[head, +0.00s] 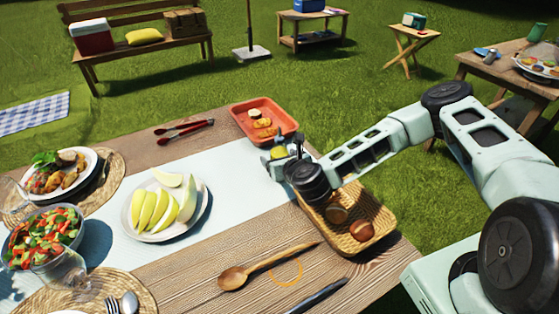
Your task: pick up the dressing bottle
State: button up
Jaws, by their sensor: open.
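My gripper (276,161) is over the right part of the wooden table, between the red tray and the wicker basket, and its jaws are open. A small yellow thing (277,153) shows at the fingers. It may be part of the dressing bottle, but the gripper hides most of it. I cannot tell whether the fingers are around it or only in front of it. No other thing in view can clearly be told as the dressing bottle.
The red tray (239,107) with food stands behind my gripper; the wicker basket (387,221) with bread lies under my wrist. A plate of melon (133,223), red tongs (184,128) and a wooden spoon (232,279) lie around. The pale runner (235,185) has bare room left of my gripper.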

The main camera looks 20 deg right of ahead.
jog(key=shift+x, duration=1.1)
jog(key=c, duration=1.3)
jog(key=shift+o, duration=0.2)
jog(key=shift+r, duration=0.1)
jog(key=shift+r, duration=0.1)
